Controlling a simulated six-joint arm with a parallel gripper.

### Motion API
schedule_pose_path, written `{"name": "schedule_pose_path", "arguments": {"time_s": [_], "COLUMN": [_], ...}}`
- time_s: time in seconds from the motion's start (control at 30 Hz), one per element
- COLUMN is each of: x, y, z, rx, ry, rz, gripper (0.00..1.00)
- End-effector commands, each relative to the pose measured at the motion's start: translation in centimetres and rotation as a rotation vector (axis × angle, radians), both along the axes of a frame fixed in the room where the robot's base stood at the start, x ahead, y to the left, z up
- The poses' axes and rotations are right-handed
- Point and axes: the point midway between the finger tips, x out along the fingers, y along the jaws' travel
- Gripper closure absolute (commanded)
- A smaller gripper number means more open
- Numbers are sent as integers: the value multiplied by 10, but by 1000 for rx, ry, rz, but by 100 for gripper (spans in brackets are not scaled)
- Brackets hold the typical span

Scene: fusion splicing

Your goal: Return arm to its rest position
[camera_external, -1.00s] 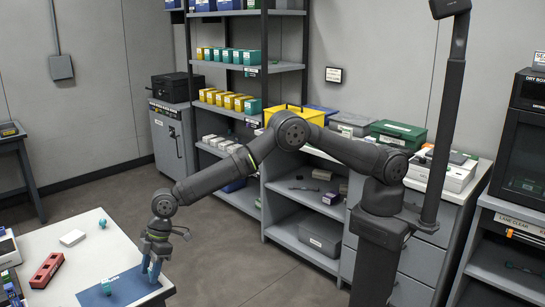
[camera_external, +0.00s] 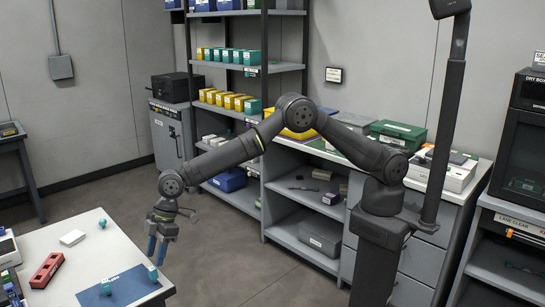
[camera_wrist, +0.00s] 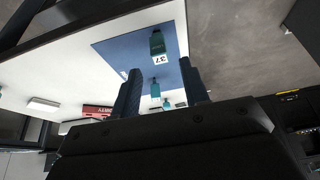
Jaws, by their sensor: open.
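My gripper (camera_external: 157,250) hangs fingers down above the right edge of the white table, open and empty. In the wrist view its two blue fingers (camera_wrist: 160,68) are spread apart with nothing held between them. A teal piece (camera_external: 152,273) stands on the blue mat (camera_external: 125,291) just below the fingertips, apart from them; what looks like this piece carries a "37" label in the wrist view (camera_wrist: 157,42). My arm is bent, with its elbow raised in front of the shelves.
Another teal piece (camera_external: 106,287) is on the mat. A red holder (camera_external: 47,270), a white box (camera_external: 72,238) and a small teal piece (camera_external: 102,223) lie on the table (camera_external: 110,250). A grey shelf cabinet (camera_external: 300,232) stands behind my arm. The floor between is clear.

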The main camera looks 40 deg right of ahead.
Motion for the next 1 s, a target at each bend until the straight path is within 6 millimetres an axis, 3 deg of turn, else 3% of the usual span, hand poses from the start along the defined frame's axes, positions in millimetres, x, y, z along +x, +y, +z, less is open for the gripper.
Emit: {"name": "schedule_pose_path", "arguments": {"time_s": [0.27,0.3,0.9,0.97,1.0], "x": [0,0,0,0,1], "y": [-20,-16,26,28,28], "z": [49,33,-66,-68,-54], "rx": [1,-5,-2,1,4], "ry": [-1,2,1,-1,-2], "rz": [0,1,0,0,0], "gripper": [59,59,59,59,59]}}
